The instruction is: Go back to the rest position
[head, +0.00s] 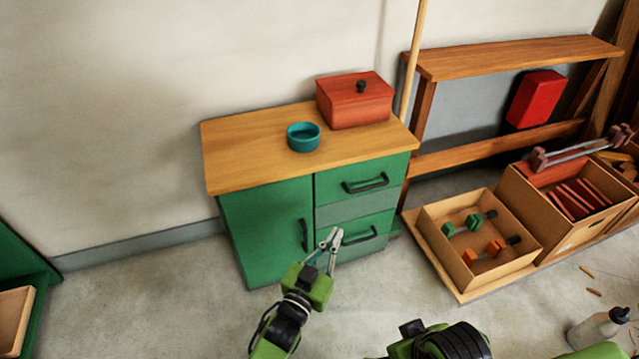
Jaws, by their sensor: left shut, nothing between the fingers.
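My left gripper (331,238) reaches up from the bottom of the head view, in front of the green cabinet (268,225). Its fingers are together with nothing between them. The fingertips overlap the lower drawer in the picture, close to its dark handle (360,239); I cannot tell whether they touch it. Both drawers and the door look closed. Parts of my green and black arm show at the bottom centre and bottom right; no right gripper fingers are in view.
A teal bowl (303,137) and a red lidded box (355,100) stand on the wooden cabinet top (245,145). At right are a wooden box (446,257) with dumbbells, a carton (559,222), a bench (520,57) and a bottle (598,327).

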